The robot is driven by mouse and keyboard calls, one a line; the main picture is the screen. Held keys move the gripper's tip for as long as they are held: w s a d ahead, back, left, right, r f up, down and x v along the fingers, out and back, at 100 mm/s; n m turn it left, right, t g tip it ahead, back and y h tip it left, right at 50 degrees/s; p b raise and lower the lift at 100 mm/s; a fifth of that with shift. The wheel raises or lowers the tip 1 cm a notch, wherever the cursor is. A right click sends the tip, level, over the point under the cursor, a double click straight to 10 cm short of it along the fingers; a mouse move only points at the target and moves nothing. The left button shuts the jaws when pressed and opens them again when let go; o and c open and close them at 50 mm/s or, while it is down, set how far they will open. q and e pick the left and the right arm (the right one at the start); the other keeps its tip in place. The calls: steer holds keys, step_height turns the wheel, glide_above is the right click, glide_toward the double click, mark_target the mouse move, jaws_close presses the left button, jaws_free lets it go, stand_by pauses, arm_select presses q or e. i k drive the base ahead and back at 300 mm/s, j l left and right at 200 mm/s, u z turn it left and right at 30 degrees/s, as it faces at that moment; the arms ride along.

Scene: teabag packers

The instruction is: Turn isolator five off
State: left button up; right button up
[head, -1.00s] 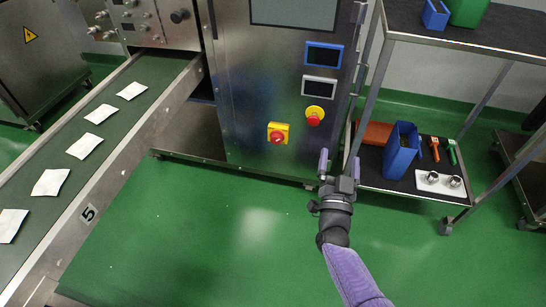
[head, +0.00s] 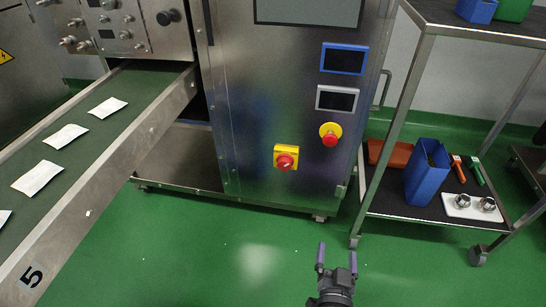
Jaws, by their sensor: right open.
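The isolator (head: 286,158) is a red rotary knob on a square yellow plate, low on the front of the steel cabinet (head: 262,110). The label "5" (head: 33,276) is on the side of the conveyor (head: 100,170) at the left. My right gripper (head: 337,254) is open and empty at the bottom of the head view. It is in front of the cabinet, below and to the right of the isolator, and apart from it. My left gripper is not in view.
A round red button on a yellow ring (head: 330,134) sits up and right of the isolator, below two small screens. A trolley (head: 408,212) with a blue bin (head: 427,172) stands at the right. White teabags (head: 66,136) lie on the belt. Green floor in front is clear.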

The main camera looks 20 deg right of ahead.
mark_target(284, 162)
steer(key=i, duration=1)
